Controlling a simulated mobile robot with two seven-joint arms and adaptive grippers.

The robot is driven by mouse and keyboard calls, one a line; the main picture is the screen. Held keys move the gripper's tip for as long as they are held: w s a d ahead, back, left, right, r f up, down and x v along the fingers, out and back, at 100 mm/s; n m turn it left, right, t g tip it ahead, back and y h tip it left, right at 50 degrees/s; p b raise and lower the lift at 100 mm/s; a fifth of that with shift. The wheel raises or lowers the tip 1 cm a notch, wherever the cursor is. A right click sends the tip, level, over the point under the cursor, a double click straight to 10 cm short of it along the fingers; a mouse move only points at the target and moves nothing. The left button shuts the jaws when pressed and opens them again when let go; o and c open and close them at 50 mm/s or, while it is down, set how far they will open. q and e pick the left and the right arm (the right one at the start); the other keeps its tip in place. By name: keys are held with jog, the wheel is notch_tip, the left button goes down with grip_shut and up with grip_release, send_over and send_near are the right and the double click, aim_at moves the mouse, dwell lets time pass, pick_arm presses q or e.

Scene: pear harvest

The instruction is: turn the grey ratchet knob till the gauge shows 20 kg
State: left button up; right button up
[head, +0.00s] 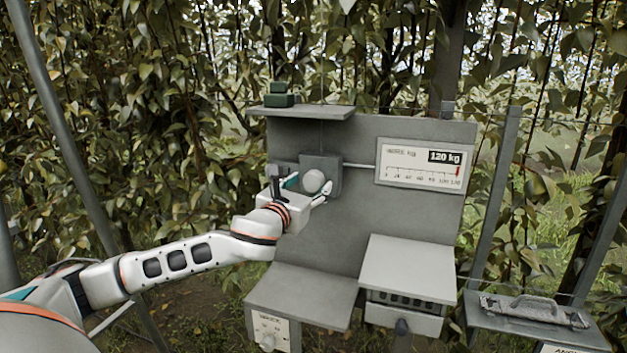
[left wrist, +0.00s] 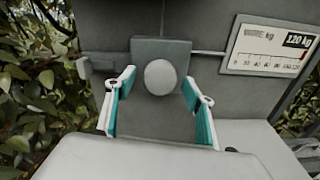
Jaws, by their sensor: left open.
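The grey ratchet knob (head: 314,181) is a pale round knob on a dark grey square block (head: 333,164) fixed to the grey panel. The gauge (head: 424,165) to its right reads 120 kg, with a red marker at the right end of its scale. My left gripper (head: 308,190) is open in front of the knob. In the left wrist view the knob (left wrist: 160,77) shows beyond and between the two teal-padded fingers (left wrist: 158,103), with clear space on both sides. The fingers do not appear to touch it. My right gripper is not in view.
A shelf (head: 310,113) with a dark green object (head: 279,95) sits above the knob. Below are a sloped grey box (head: 303,292) with a dial and a lighter box (head: 408,266). A tray (head: 530,318) with a metal tool stands right. Leafy branches surround the panel.

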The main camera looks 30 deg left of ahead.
aim_at(311, 183)
pick_arm(q)
jog(key=shift+x, duration=1.6)
jog(key=shift+c, duration=0.5)
jog(key=c, duration=1)
